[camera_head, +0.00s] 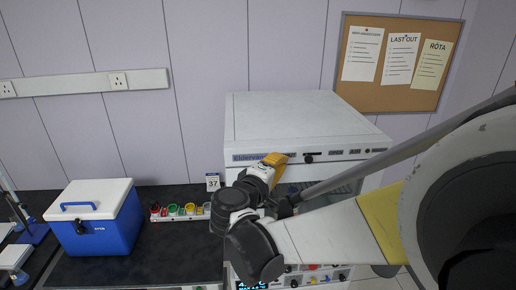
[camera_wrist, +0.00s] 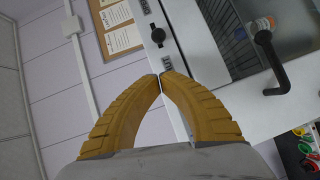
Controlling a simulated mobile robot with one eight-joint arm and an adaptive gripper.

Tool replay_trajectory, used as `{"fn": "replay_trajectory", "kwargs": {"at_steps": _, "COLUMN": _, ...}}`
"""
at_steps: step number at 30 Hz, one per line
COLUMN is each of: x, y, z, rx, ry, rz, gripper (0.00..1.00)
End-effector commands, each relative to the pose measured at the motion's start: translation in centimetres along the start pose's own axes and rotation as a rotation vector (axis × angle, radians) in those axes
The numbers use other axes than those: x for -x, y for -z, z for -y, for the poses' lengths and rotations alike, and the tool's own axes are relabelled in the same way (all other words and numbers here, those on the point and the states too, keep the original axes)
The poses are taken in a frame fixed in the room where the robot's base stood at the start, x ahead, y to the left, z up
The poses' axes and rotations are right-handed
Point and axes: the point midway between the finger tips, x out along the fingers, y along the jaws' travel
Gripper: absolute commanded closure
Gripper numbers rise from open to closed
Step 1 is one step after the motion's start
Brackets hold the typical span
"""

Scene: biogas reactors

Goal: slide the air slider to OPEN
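A black knob (camera_head: 309,157), which I take to be the air slider, sits on the front control strip of the white cabinet. In the wrist view the knob (camera_wrist: 158,36) lies in a short track between two small labels, which I cannot read clearly. My gripper (camera_head: 280,158) is at the cabinet's front top edge, left of the knob in the head view. In the wrist view its yellow fingertips (camera_wrist: 163,75) meet with nothing between them. They are close to the nearer label, apart from the knob. I cannot tell whether they touch the strip.
The white cabinet (camera_head: 300,115) has a glass door with a black handle (camera_wrist: 278,77); a bottle (camera_wrist: 262,27) shows behind the glass. A blue cooler box (camera_head: 98,225) and a row of coloured caps (camera_head: 180,210) stand on the dark counter. My arm hides part of the cabinet front.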

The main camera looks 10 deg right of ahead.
Motion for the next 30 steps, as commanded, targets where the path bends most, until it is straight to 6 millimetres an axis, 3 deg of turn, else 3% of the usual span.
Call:
{"fn": "replay_trajectory", "kwargs": {"at_steps": 3, "x": -2.7, "y": -0.1, "z": -0.1, "rx": 0.0, "ry": 0.0, "rz": 0.003, "gripper": 1.0}}
{"fn": "replay_trajectory", "kwargs": {"at_steps": 9, "x": -5.4, "y": -1.6, "z": -0.1, "rx": -0.002, "ry": 0.0, "rz": 0.002, "gripper": 1.0}}
{"fn": "replay_trajectory", "kwargs": {"at_steps": 15, "x": -6.5, "y": -2.7, "z": 0.0, "rx": -0.002, "ry": 0.0, "rz": -0.002, "gripper": 1.0}}
{"fn": "replay_trajectory", "kwargs": {"at_steps": 26, "x": -6.6, "y": -2.8, "z": 0.0, "rx": -0.001, "ry": 0.0, "rz": -0.003, "gripper": 1.0}}
{"fn": "replay_trajectory", "kwargs": {"at_steps": 30, "x": -7.5, "y": -4.2, "z": -0.2, "rx": -0.001, "ry": 0.0, "rz": 0.002, "gripper": 1.0}}
